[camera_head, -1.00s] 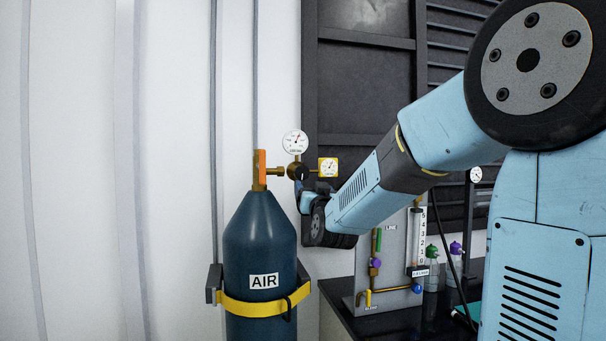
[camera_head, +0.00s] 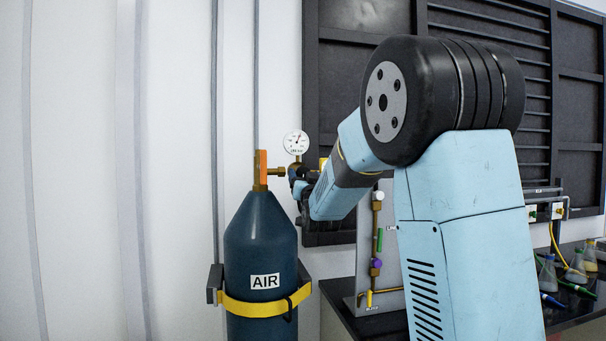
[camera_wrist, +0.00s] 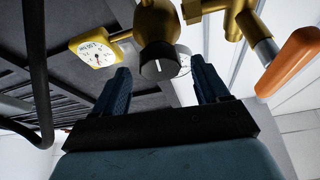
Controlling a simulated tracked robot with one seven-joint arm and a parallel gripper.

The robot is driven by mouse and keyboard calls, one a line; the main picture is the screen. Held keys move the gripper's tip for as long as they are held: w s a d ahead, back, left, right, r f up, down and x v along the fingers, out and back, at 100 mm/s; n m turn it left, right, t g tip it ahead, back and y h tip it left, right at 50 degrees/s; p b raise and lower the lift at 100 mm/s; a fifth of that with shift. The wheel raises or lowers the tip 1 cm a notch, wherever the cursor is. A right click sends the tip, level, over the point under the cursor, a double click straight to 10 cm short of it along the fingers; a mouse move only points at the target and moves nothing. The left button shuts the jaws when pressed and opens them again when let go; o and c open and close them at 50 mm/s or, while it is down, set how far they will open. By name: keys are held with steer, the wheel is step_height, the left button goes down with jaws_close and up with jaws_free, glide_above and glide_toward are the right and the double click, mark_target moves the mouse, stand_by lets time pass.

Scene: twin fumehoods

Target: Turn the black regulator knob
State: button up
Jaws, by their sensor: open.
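The black regulator knob (camera_wrist: 158,67) has a white line on its face and sits on the brass regulator body (camera_wrist: 158,20) in the wrist view. My gripper (camera_wrist: 162,75) is open, with its two dark blue fingers on either side of the knob and apart from it in the picture. I cannot tell how deep the fingers reach along the knob. My gripper (camera_head: 300,190) is only partly seen there, at the regulator on the blue AIR cylinder (camera_head: 262,240).
A round white gauge (camera_head: 296,142) stands above the regulator. A yellow square gauge (camera_wrist: 93,53) is left of the knob, and an orange valve handle (camera_wrist: 290,60) is at the right. A yellow strap (camera_head: 258,306) holds the cylinder. A bench panel (camera_head: 365,250) stands at the right.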

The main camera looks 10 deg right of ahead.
mark_target(304, 173)
steer(key=shift+x, duration=1.7)
steer(key=shift+c, duration=0.2)
steer(key=c, duration=0.9)
